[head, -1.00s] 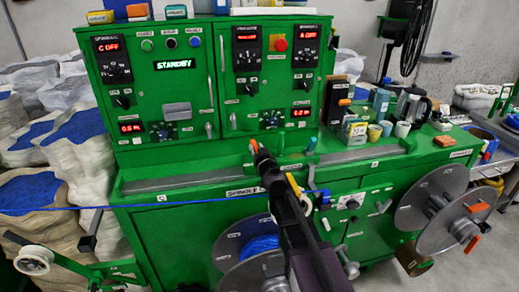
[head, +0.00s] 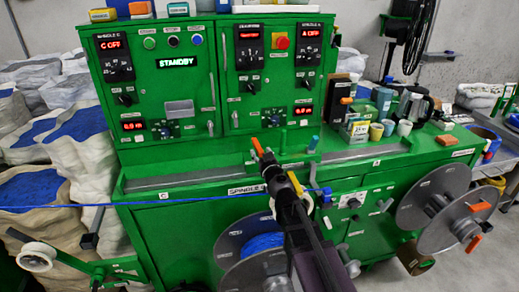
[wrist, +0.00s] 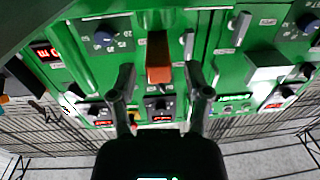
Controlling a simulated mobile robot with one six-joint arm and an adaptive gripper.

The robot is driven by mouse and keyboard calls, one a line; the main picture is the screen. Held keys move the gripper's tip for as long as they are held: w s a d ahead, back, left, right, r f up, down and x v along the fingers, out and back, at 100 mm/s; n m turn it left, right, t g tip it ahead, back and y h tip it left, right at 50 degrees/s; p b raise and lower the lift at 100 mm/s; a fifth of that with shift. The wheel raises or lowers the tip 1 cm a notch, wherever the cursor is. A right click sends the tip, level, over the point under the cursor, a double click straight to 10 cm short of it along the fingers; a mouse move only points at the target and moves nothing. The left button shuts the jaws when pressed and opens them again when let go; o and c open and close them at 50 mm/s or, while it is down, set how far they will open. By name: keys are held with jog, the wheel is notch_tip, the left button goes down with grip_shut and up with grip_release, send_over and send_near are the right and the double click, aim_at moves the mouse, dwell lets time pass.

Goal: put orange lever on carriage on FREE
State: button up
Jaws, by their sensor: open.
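The orange lever (head: 257,146) stands up at the green machine's front ledge in the head view, just beyond my gripper's tip. In the wrist view the orange lever (wrist: 159,62) shows as an orange-brown block with a darker upper part, close in front of my gripper. My gripper (wrist: 160,80) is open, with one dark finger on each side of the lever in the picture; I cannot tell whether either touches it. In the head view my gripper (head: 272,168) is small and dark, and it hides part of the carriage. A FREE label cannot be read.
The blue cable (head: 150,205) runs across the machine's front from the left. Large grey reels (head: 433,195) stick out at the right, and cups and boxes crowd the ledge.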

jog(key=shift+v, duration=2)
